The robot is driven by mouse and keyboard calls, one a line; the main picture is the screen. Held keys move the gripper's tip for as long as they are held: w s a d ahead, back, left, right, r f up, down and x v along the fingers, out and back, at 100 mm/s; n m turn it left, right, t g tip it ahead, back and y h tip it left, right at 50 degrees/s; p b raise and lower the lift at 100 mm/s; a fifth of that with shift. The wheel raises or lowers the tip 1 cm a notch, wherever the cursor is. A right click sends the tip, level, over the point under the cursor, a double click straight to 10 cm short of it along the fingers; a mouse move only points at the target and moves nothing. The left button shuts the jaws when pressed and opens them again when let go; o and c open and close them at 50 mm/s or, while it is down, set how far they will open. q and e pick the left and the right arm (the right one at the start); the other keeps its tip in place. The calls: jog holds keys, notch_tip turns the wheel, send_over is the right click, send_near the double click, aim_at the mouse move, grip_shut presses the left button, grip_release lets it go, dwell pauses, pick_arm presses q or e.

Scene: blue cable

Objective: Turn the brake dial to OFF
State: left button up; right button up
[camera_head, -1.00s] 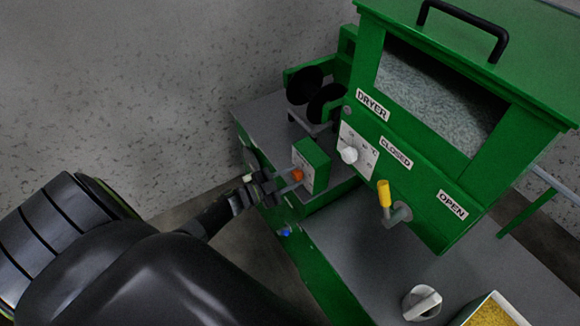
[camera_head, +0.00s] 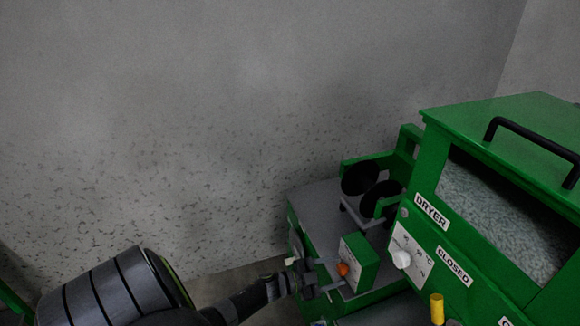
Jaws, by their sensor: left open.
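An orange dial (camera_head: 342,269) sits on the white front plate of a small green box (camera_head: 362,262), at the lower middle of the head view. The print on that plate is too small to read, so I cannot tell its setting. My left gripper (camera_head: 329,274) reaches in from the lower left. Its jaws are open, with the fingertips close to the dial, one on its upper side and one below it. I cannot tell whether they touch it. My right gripper is not in view.
The green dryer (camera_head: 480,255) with a white knob (camera_head: 401,259), a yellow-gripped handle (camera_head: 437,309) and a black top bar stands to the right. Black rollers (camera_head: 360,178) sit behind the small box. A speckled wall fills the back left.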

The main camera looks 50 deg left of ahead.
pick_arm(q)
jog(key=b+v, duration=0.3)
jog(key=v, duration=1.3)
jog(key=shift+s, duration=0.4)
jog(key=shift+a, duration=0.1)
